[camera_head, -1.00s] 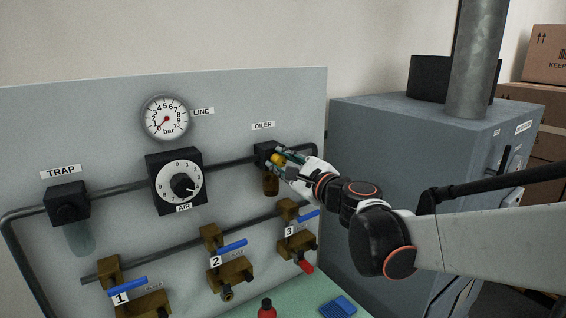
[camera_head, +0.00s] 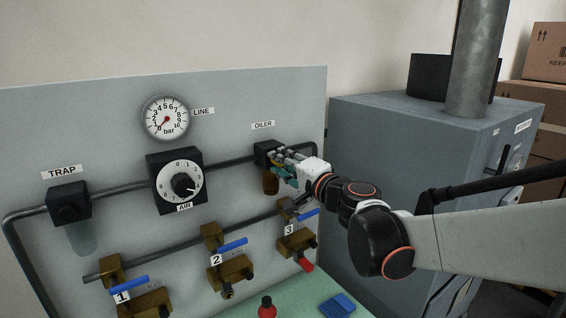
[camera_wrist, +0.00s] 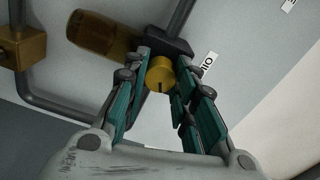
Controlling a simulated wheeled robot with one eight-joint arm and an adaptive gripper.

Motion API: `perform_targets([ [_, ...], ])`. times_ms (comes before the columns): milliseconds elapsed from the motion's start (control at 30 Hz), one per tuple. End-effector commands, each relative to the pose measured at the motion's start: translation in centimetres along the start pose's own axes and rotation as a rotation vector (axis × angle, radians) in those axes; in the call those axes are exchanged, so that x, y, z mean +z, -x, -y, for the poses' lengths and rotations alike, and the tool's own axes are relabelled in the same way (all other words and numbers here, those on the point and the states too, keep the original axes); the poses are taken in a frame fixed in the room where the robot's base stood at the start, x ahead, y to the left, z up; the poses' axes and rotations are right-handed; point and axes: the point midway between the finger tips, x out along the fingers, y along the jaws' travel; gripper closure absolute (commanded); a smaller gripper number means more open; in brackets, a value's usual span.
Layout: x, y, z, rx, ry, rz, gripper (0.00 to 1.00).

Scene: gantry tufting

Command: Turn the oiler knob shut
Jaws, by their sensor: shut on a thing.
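The oiler is a black block with an amber bowl (camera_head: 271,184) below it, under the OILER label (camera_head: 263,125) on the panel. Its yellow knob (camera_wrist: 160,74) shows in the wrist view, with a dark slot mark on its face pointing toward the bottom of that picture. My gripper (camera_wrist: 163,80) is shut on the knob, with a teal-padded finger on either side of it. In the head view my gripper (camera_head: 277,160) reaches the oiler from the right and covers most of the knob. The amber bowl (camera_wrist: 102,33) also shows in the wrist view.
The grey panel (camera_head: 110,120) carries a line gauge (camera_head: 166,119), an AIR dial (camera_head: 182,184), a trap (camera_head: 70,205) and several blue-handled valves. Pipes run close to the oiler. A grey cabinet (camera_head: 400,140) stands to the right.

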Motion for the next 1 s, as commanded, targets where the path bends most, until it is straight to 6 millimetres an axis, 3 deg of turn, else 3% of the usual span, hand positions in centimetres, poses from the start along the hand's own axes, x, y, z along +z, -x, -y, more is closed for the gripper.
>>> perform_targets([
  [1000, 0.10, 0.09, -0.17, 0.000, 0.928, 0.002, 0.99],
])
